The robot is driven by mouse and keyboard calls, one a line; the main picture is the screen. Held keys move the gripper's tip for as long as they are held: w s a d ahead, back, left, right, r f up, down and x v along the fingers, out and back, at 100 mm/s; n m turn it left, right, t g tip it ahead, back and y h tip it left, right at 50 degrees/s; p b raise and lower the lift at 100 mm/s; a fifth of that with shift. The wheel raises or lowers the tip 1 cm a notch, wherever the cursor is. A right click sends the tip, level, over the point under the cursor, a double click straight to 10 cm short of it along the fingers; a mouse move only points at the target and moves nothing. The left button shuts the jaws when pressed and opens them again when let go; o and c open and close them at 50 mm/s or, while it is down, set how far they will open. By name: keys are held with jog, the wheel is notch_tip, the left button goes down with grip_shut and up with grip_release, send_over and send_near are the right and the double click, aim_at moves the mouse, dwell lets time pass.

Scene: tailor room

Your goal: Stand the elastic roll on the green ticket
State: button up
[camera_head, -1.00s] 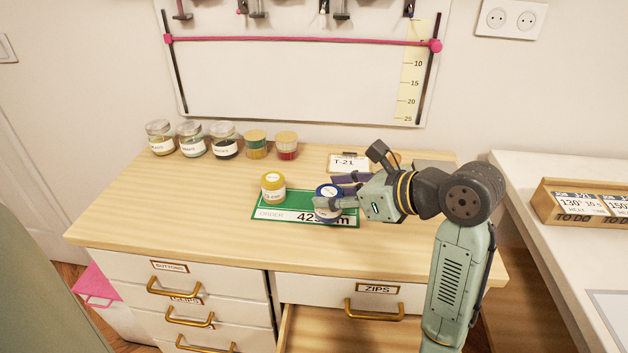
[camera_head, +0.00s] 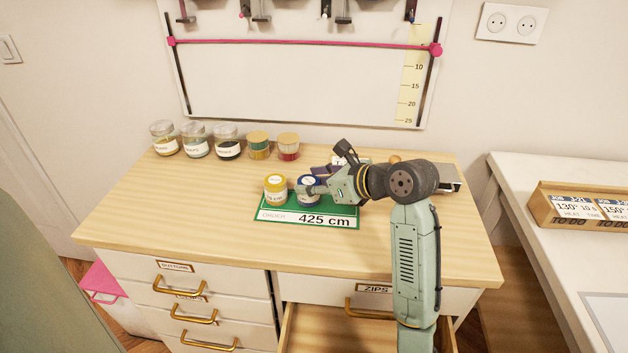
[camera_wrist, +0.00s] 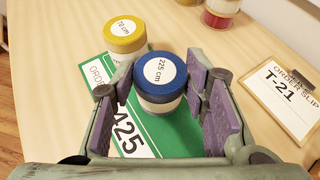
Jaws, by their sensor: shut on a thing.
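The green ticket (camera_head: 279,223), marked ORDER and 425 cm, lies flat on the wooden top. A yellow-topped roll (camera_head: 275,190) stands upright at its back left. My gripper (camera_head: 311,189) is shut on a blue-topped roll (camera_head: 308,196), just right of the yellow one. In the wrist view the blue-topped roll (camera_wrist: 161,88), labelled 225 cm, sits upright between the purple pads, over the ticket (camera_wrist: 180,135). The yellow-topped roll (camera_wrist: 125,41) is close behind it to the left; its label is small. I cannot tell whether the blue roll's base touches the ticket.
Several jars (camera_head: 195,141) and spools stand along the back left of the top. An order slip T-21 (camera_wrist: 283,95) lies to the right, partly behind my arm in the head view. The ZIPS drawer (camera_head: 300,330) below is open. The left of the top is clear.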

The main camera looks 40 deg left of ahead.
jog(key=shift+f, duration=0.1)
jog(key=o, duration=1.1)
